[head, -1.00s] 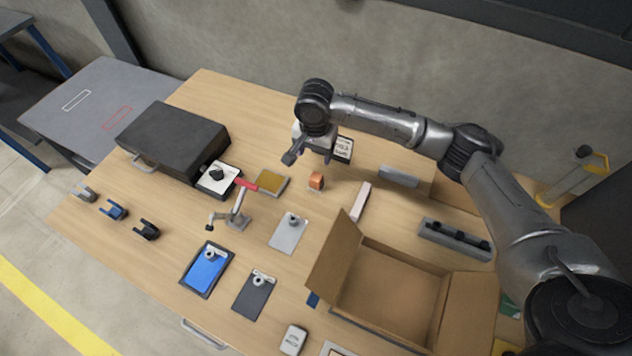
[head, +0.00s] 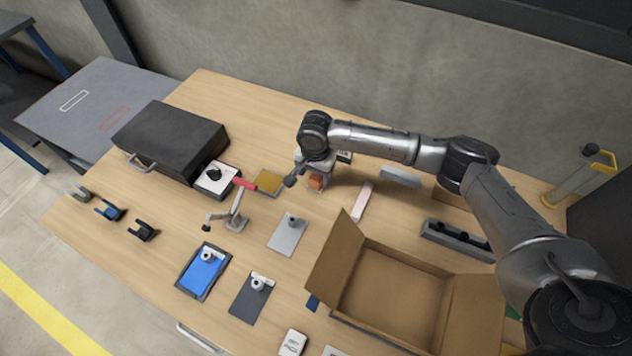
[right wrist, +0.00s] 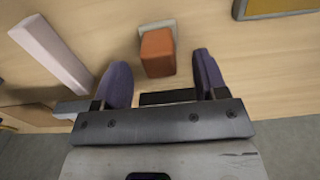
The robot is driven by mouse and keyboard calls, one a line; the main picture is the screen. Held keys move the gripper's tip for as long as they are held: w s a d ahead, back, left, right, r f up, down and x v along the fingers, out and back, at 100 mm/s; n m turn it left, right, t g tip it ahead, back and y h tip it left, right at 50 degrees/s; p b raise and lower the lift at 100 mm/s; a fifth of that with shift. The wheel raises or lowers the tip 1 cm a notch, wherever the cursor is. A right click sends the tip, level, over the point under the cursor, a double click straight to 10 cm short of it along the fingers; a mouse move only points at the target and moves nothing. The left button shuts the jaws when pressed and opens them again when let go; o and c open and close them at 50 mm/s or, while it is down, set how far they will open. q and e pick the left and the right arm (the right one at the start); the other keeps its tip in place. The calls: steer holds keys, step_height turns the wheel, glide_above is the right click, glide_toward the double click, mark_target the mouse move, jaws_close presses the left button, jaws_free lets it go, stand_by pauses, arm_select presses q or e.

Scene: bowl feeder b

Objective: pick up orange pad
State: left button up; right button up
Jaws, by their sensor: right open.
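The orange pad (head: 316,182) is a small orange block at the back middle of the table. The right wrist view shows the orange pad (right wrist: 157,54) with a pale grey piece at its far end. My right gripper (head: 308,177) is low over the pad, pointing down. In the right wrist view my open right gripper (right wrist: 161,76) has one dark finger on each side of the pad's near end, with gaps on both sides. Its fingers partly hide the pad in the head view. My left gripper is not in view.
A pale pink bar (head: 362,201) lies right of the pad and a yellow-topped plate (head: 268,183) left of it. An open cardboard box (head: 335,262) stands in front to the right. A small stand with a red lever (head: 243,184) is at left.

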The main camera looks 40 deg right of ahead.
mark_target(316, 176)
step_height(316, 176, down, 4)
steer(key=shift+d+f+b, duration=0.1)
steer(key=shift+f+b, duration=0.1)
steer(key=shift+b, duration=0.45)
steer(key=c, duration=1)
steer(key=shift+c, duration=0.2)
steer(key=shift+r, duration=0.1)
